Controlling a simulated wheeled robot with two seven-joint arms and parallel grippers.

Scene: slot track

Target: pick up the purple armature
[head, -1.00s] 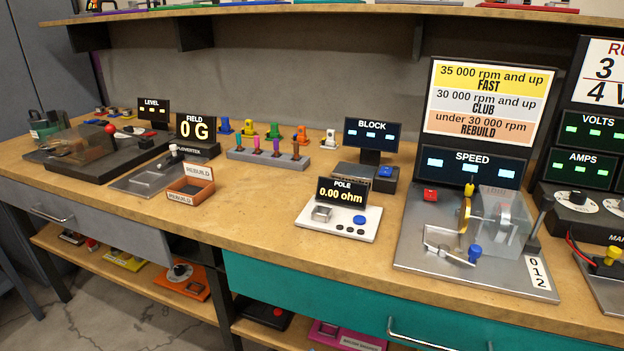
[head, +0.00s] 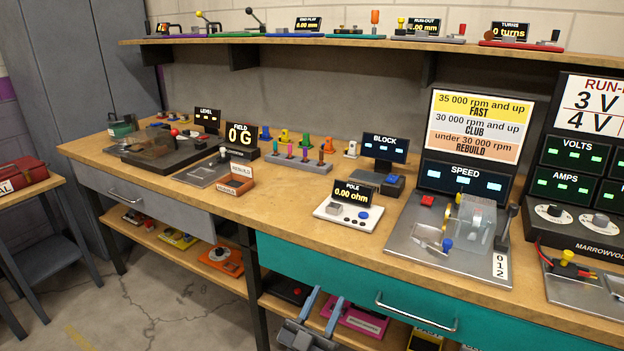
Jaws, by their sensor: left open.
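The purple armature (head: 305,154) looks like the small purple upright piece in the grey rack (head: 284,161) on the bench. It stands between a pink piece and a brown one, with a green one at the rack's left end. It is small in the head view, so its details are hard to tell. My left gripper (head: 327,297) shows at the bottom middle, with two blue fingers apart and nothing between them. It is in front of the bench, lower in the picture than the bench top and far from the rack. My right gripper is not in view.
Several coloured holders stand behind the rack, including a blue one (head: 265,133). The BLOCK display (head: 385,148) is to its right and the POLE meter (head: 348,212) is nearer the front. The FIELD display (head: 241,135) is to its left. Bare wood lies before the rack.

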